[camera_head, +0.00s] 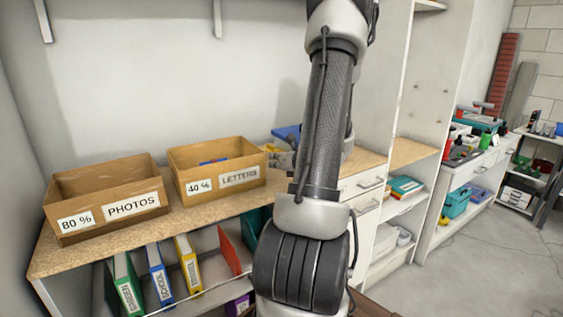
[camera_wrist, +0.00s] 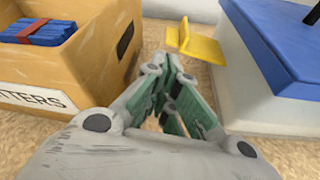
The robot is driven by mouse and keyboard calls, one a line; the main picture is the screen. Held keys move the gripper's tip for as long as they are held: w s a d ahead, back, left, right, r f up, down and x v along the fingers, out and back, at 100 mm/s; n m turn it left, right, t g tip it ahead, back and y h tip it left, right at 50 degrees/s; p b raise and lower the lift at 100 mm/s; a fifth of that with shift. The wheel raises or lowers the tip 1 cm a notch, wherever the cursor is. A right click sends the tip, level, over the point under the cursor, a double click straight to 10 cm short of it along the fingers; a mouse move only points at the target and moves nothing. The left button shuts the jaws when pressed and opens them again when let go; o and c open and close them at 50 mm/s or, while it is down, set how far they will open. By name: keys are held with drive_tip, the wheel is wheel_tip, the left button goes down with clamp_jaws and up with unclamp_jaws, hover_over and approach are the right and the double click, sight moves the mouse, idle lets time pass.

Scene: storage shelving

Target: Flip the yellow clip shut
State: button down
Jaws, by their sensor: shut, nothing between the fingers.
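In the head view, my arm partly hides the blue lid (camera_head: 286,132).
The cardboard LETTERS box (camera_head: 217,170) stands close to my gripper's left; it also shows in the wrist view (camera_wrist: 90,65). A PHOTOS box (camera_head: 107,200) is farther left on the wooden shelf (camera_head: 150,232). Binders (camera_head: 158,275) stand below. A wall closes the back.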

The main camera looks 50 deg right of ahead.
drive_tip(key=shift+x, duration=1.7)
